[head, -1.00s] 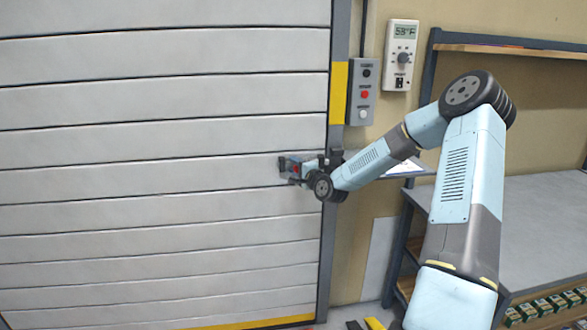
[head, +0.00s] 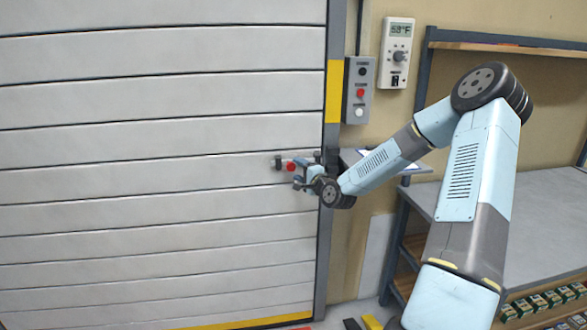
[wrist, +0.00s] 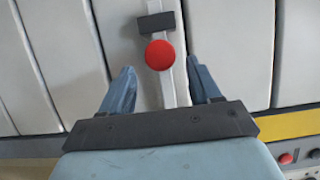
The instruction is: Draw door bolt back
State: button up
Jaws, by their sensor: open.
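The door bolt is a silver bar (wrist: 180,94) with a round red knob (wrist: 160,55) on the pale slatted door (head: 150,105). The knob sits close to a dark bracket (wrist: 156,23) on the bolt's far side from the door frame. In the head view the knob (head: 291,166) shows just left of my gripper (head: 299,176). My gripper is open and empty; in the wrist view its blue fingers are either side of the bar, with the knob just beyond the tips. My gripper hides the bolt's frame-side end.
The dark door post (head: 324,220) with a yellow band (head: 334,90) stands right of the bolt. A button box (head: 358,90) and a thermostat (head: 397,53) hang on the wall. A grey workbench (head: 540,215) is at the right. The door's left is clear.

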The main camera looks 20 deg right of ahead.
jog(key=v, duration=0.8)
jog(key=shift+s, duration=0.4)
jog(key=shift+d, duration=0.1)
